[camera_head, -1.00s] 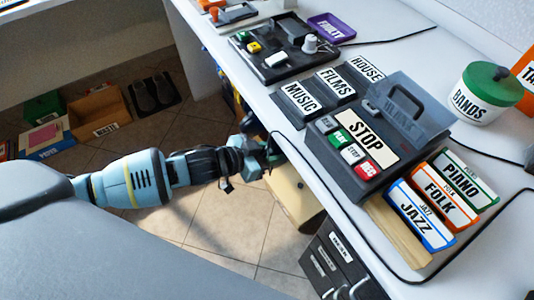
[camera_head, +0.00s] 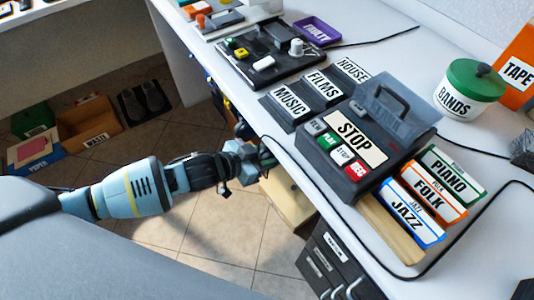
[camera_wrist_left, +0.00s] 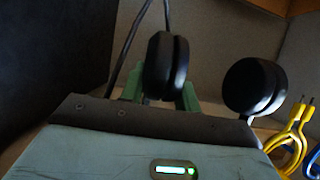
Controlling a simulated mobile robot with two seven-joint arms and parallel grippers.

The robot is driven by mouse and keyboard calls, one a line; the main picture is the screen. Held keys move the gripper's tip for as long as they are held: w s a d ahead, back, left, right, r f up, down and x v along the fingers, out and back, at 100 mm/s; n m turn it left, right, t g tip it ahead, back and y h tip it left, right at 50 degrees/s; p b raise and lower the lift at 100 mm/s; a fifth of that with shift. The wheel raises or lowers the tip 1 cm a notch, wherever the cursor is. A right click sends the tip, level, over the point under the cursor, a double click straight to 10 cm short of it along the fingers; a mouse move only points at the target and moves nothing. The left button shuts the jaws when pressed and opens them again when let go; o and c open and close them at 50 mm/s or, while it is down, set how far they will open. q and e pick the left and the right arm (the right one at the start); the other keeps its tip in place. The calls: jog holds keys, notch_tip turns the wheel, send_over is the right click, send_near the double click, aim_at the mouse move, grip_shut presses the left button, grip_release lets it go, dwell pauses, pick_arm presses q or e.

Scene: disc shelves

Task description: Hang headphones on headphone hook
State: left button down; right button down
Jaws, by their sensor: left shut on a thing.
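The headphones show in the left wrist view as two round black ear cups. One ear cup (camera_wrist_left: 166,66) sits between the green fingers of my left gripper (camera_wrist_left: 160,92), which is shut on it. The other ear cup (camera_wrist_left: 255,88) hangs free to the right. A thin dark cable or band rises at the upper left. In the head view my left gripper (camera_head: 256,160) is beside the desk's front edge, lower than the desktop. The headphones are hard to make out there. I cannot identify the headphone hook. My right gripper is not in view.
The white desk (camera_head: 400,45) carries a dark tape player (camera_head: 350,180), labelled cassettes (camera_head: 425,185) and a BANDS jar (camera_head: 468,92). A black drawer unit (camera_head: 325,262) and a wooden box (camera_head: 287,200) are below the desk. Yellow cables (camera_wrist_left: 290,140) hang right of the headphones.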

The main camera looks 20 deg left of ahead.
pick_arm(q)
jog(key=c, duration=1.1)
grip_release()
jog(key=shift+o, duration=0.8)
jog(key=p+v, duration=0.2)
jog(key=v, duration=0.4)
jog(key=shift+s+a+r, duration=0.1)
jog(key=shift+s+a, duration=0.05)
jog(key=shift+s, duration=0.05)
jog(key=shift+s+a+r, duration=0.25)
jog(key=shift+s+a, duration=0.1)
jog(key=shift+s, duration=0.1)
